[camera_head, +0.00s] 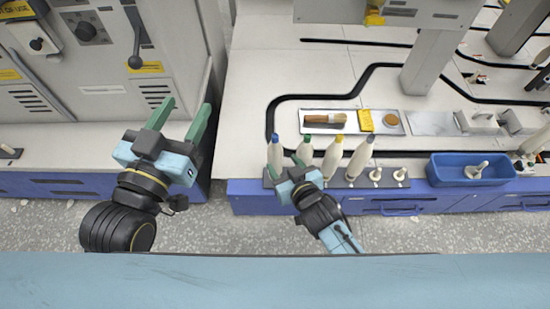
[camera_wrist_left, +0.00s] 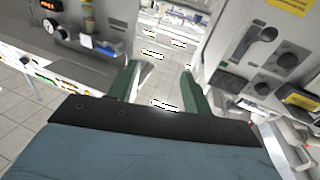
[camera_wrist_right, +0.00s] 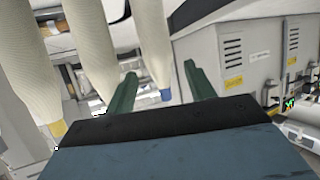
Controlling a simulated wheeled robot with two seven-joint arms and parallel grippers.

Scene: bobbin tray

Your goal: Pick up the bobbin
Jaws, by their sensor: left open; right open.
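Several cream bobbins stand upright in a row on a dark holder strip (camera_head: 415,183) at the front of the bench. From left to right their tips are blue on one bobbin (camera_head: 275,155), green on another (camera_head: 305,151), yellow on a third (camera_head: 332,158), then grey (camera_head: 360,159). My right gripper (camera_head: 284,173) is open in front of the blue-tipped and green-tipped bobbins, hiding their lower parts. In the right wrist view the blue-tipped bobbin (camera_wrist_right: 151,45) shows between the open fingers (camera_wrist_right: 160,82); contact cannot be told. My left gripper (camera_head: 186,107) is open and empty, away at the left.
A blue bin (camera_head: 440,172) with a white piece inside stands to the right. A tray with a brush (camera_head: 325,119) lies behind the bobbins. A grey machine cabinet (camera_head: 100,45) stands near my left gripper. Empty pegs (camera_head: 375,175) are right of the bobbins.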

